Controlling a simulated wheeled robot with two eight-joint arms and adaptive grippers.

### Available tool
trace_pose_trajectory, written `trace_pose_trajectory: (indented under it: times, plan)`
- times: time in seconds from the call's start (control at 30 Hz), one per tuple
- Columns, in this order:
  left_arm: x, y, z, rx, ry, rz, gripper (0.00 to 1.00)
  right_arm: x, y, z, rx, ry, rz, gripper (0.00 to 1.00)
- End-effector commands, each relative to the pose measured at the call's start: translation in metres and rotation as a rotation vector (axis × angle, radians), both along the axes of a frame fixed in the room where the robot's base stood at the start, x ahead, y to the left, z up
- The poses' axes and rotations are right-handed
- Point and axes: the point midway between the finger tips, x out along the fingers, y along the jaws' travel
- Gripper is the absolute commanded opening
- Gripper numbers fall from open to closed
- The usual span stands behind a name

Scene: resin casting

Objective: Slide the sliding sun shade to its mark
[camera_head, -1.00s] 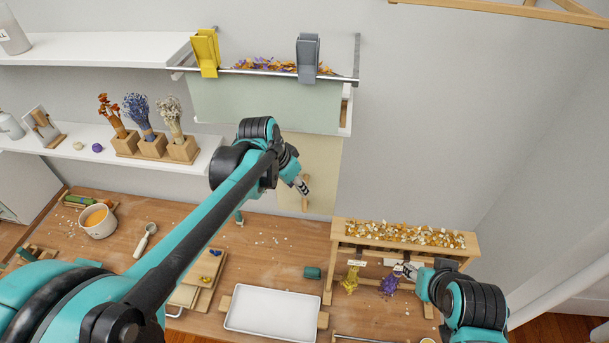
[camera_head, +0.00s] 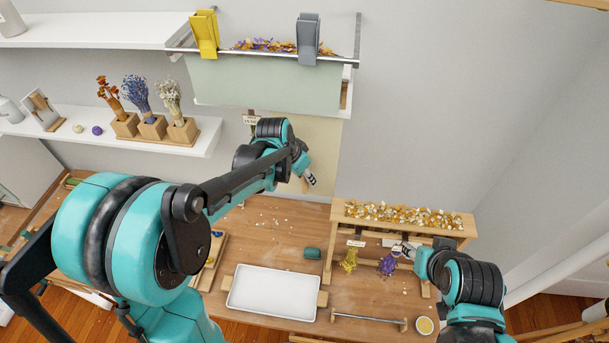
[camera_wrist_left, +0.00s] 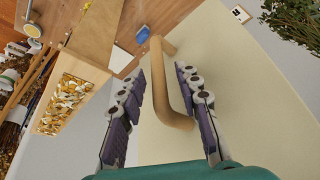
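The sun shade appears to be the cream panel (camera_head: 325,140) hanging below a pale green panel (camera_head: 265,82) on the back wall. My left arm hides part of it. In the left wrist view, a wooden bar handle (camera_wrist_left: 162,75) stands out from the cream surface (camera_wrist_left: 215,75). My left gripper (camera_head: 309,180) is at the panel's lower part. In its wrist view the gripper (camera_wrist_left: 165,95) is open, with the handle between its fingers and gaps beside it. A small tag (camera_head: 250,119) shows left of the arm. My right gripper (camera_head: 405,250) is beside a purple flower bundle (camera_head: 388,265); its opening is unclear.
A wooden rack (camera_head: 340,228) with petals on top stands at the right of the table. A white tray (camera_head: 232,302) lies at the front. Shelves (camera_head: 208,140) with dried flowers are at left. A rail (camera_head: 270,57) with yellow and grey clips is above.

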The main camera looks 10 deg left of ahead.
Motion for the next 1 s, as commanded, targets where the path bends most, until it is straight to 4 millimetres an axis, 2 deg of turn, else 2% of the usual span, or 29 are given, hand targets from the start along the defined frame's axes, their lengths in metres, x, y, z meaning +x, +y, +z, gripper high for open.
trace_pose_trajectory:
  times: [0.03,0.1,0.33,0.47,0.67,1.0]
  plan:
    - [0.000,0.000,0.000,0.000,0.000,0.000,0.18,0.000,0.000,0.000,0.000,0.000,0.000,0.40]
    - [0.000,0.000,0.000,0.000,0.000,0.000,0.00,0.000,0.000,0.000,0.000,0.000,0.000,0.40]
    - [0.000,0.001,0.000,0.000,0.000,0.000,0.00,0.000,0.000,0.000,0.000,0.000,0.000,0.40]
    - [0.000,0.009,0.000,0.001,-0.001,0.003,0.00,0.000,0.000,-0.002,0.000,0.000,0.000,0.40]
    - [-0.002,0.047,-0.001,0.000,-0.001,0.008,0.00,0.000,0.000,-0.008,0.000,0.000,0.000,0.40]
    - [-0.008,0.138,-0.001,0.000,0.000,0.007,0.00,0.000,0.000,-0.022,0.000,0.000,0.000,0.40]
